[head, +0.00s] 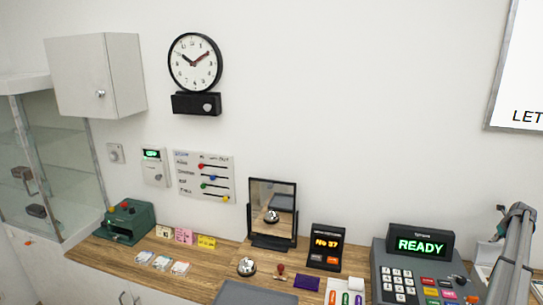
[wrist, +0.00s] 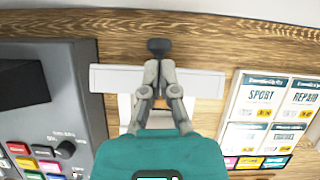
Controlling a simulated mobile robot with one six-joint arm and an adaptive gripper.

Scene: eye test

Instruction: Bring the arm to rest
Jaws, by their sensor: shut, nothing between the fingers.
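My gripper (wrist: 158,47) shows in the wrist view, its grey fingers together and dark tips touching, with nothing between them. It is over the wooden counter (wrist: 200,50), in front of a pale flat thing (wrist: 205,84) that it partly hides. How high it is above the counter I cannot tell.
A grey register reading READY (head: 420,245) stands at the right of the counter; its keys (wrist: 45,150) show left of my gripper. A card board (wrist: 265,120) is to the right. A mirror (head: 272,212), bell (head: 246,267) and green box (head: 130,222) stand farther left.

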